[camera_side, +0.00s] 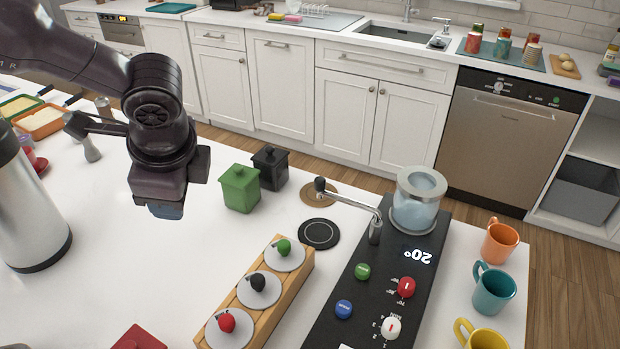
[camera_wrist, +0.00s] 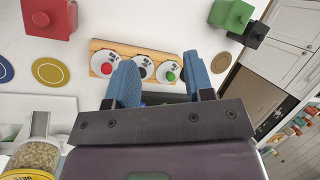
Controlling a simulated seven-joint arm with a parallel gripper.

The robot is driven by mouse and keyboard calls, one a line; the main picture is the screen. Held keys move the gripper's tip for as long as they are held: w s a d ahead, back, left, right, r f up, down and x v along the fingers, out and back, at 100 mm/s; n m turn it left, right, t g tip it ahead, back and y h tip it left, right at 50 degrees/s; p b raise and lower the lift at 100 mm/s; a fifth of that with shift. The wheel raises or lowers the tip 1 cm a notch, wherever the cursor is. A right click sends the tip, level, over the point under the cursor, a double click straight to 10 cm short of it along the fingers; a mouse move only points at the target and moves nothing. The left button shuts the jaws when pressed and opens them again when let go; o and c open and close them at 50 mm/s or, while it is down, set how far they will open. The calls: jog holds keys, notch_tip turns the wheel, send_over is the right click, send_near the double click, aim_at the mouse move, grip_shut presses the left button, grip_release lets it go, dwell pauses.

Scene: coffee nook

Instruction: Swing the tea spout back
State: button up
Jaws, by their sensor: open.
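The tea spout (camera_side: 350,201) is a thin chrome arm with a black knob (camera_side: 320,184) at its free end. It stands on the black tea station (camera_side: 328,309), beside the glass tank (camera_side: 418,205), and points left, its knob end above a brown round coaster (camera_side: 313,200). My gripper (camera_side: 166,209) hangs over the white counter, well left of the spout and apart from it. In the wrist view its two blue fingers (camera_wrist: 160,75) are spread with nothing held between them. The spout does not show in the wrist view.
A green canister (camera_side: 240,188) and a black canister (camera_side: 270,167) stand between my gripper and the spout. A black round coaster (camera_side: 319,233) and a wooden rack (camera_side: 297,270) with red, black and green knobbed lids lie in front. Mugs (camera_side: 494,288) stand at right.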

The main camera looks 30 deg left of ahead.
jog(key=w+d+f+m+t+y, duration=0.2)
jog(key=w+d+f+m+t, duration=0.1)
jog(key=w+d+f+m, duration=0.25)
jog(key=w+d+f+m+t+y, duration=0.1)
jog(key=w+d+f+m+t, duration=0.2)
jog(key=d+f+m, duration=0.35)
jog(key=m+t, duration=0.3)
jog(key=m, duration=0.2)
send_near(320, 180)
jog(key=x, duration=1)
jog(key=shift+w+a+f, duration=0.1)
jog(key=shift+w, duration=0.1)
grip_shut()
